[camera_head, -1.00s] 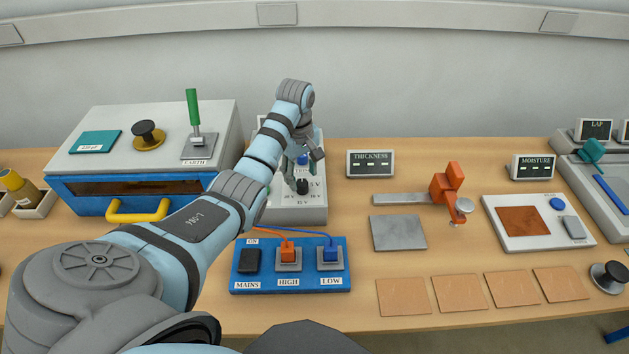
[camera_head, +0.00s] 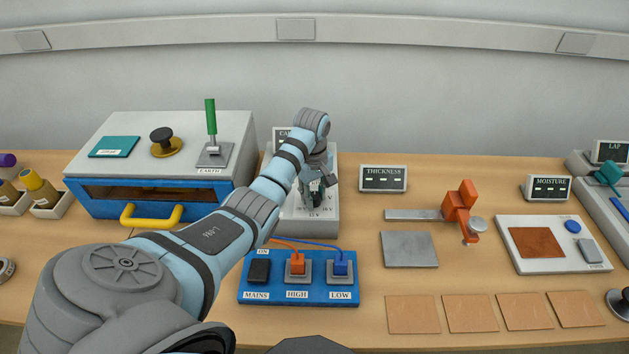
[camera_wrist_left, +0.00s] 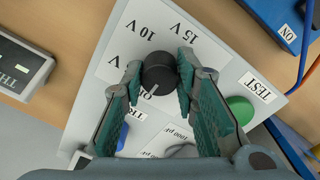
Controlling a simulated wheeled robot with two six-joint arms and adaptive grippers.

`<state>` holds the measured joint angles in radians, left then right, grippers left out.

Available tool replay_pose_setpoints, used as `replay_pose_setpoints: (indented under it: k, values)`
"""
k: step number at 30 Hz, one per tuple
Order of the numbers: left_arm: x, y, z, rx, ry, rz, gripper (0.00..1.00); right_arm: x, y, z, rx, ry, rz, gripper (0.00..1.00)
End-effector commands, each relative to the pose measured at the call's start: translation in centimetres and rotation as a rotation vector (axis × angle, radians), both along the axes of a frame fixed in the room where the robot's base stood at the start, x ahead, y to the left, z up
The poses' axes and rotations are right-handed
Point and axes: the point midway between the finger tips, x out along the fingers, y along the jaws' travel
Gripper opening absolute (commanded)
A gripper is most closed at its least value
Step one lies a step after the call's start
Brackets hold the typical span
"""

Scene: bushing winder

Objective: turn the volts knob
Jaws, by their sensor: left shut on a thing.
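The volts knob is a round black knob (camera_wrist_left: 158,72) on the white sloping panel of the meter (camera_wrist_left: 83,112). In the left wrist view a small pale mark shows on its near edge, and labels including "10 V" and "15 V" lie around it. My left gripper (camera_wrist_left: 159,66) is shut on the knob, one teal-padded finger on each side of it. In the head view my left gripper (camera_head: 317,190) is down at the panel and largely covers the knob. My right gripper is not in view.
A green button (camera_wrist_left: 240,109) sits beside the right finger, near a "TEST" label. In front is the blue switch box (camera_head: 298,304) with orange and blue leads. The blue-fronted cabinet (camera_head: 100,195) stands left, the thickness display (camera_head: 383,179) right.

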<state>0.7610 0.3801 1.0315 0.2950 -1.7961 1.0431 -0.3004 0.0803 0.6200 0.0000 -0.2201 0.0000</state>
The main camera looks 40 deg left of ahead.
Motion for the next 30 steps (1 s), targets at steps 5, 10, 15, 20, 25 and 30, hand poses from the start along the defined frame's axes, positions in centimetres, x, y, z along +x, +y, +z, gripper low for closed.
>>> replay_pose_setpoints:
  k: [5,10,15,20,25,30]
  values:
    - [0.00,-0.01,0.01,0.000,0.000,-0.022,0.00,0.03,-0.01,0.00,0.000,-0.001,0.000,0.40]
    - [0.00,0.00,0.01,-0.001,0.000,-0.086,0.00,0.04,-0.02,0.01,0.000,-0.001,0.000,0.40]
    - [-0.01,0.01,0.01,-0.001,0.000,-0.197,0.00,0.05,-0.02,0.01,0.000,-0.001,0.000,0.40]
    - [-0.02,0.02,-0.01,0.000,0.001,-0.338,0.00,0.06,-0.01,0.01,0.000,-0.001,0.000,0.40]
    - [-0.02,0.03,-0.01,-0.001,0.001,-0.499,0.00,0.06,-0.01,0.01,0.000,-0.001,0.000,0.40]
    - [-0.02,0.05,-0.01,-0.001,0.000,-0.658,0.00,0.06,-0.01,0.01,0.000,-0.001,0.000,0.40]
